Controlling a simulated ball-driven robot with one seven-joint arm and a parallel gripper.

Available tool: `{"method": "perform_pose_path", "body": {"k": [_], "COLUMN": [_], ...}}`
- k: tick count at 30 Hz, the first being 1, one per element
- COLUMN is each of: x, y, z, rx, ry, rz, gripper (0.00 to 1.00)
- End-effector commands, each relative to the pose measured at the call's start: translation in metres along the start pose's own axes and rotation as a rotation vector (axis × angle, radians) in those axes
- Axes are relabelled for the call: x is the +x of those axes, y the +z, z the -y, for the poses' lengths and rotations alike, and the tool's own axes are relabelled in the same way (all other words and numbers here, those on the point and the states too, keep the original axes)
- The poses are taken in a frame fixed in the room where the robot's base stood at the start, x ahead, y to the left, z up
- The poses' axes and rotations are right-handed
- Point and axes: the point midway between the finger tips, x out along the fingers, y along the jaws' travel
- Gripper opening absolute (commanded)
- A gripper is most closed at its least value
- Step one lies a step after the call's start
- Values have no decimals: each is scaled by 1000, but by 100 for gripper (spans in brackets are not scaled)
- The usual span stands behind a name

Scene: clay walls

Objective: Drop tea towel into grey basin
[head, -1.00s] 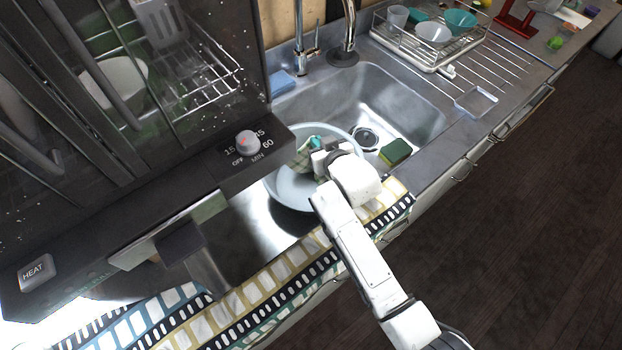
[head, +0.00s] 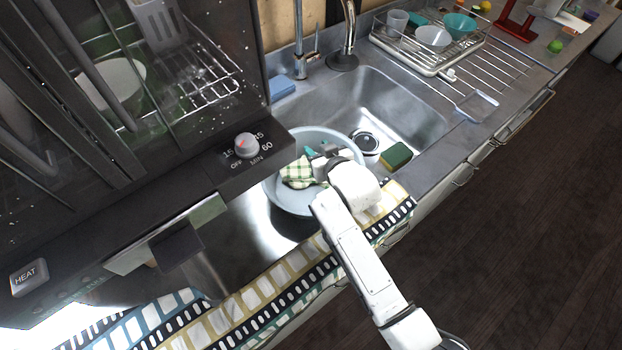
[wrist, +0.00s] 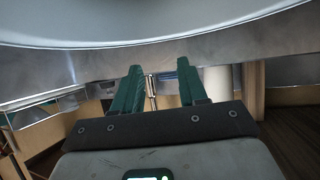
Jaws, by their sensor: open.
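The green-and-white checked tea towel (head: 297,174) lies bunched within the outline of the grey basin (head: 290,201), toward its left side in the head view. My gripper (head: 317,151) is over the basin, beside the towel's upper right edge, and partly hidden by my wrist. In the wrist view my gripper (wrist: 159,67) has its two green fingers apart with no cloth between them. The pale curved surface of the basin (wrist: 150,30) fills the top of that view. The towel does not show there.
The basin stands in the steel sink (head: 405,105), near a green-and-yellow sponge (head: 396,156). A tap (head: 346,40) rises behind. A dish rack (head: 430,50) stands at the upper right. A dark oven (head: 150,150) crowds the left. A striped cloth (head: 260,300) covers the front edge.

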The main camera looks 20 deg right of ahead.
Motion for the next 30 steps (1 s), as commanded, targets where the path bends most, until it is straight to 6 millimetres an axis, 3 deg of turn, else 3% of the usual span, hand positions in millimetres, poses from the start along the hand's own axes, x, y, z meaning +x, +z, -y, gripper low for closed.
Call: {"method": "perform_pose_path", "body": {"k": [6, 12, 22, 30], "x": [0, 0, 0, -1], "y": [0, 0, 0, -2], "z": [0, 0, 0, 0], "rx": [0, 0, 0, 0], "ry": [0, 0, 0, 0], "rz": [0, 0, 0, 3], "gripper": [64, 67, 98, 100]}}
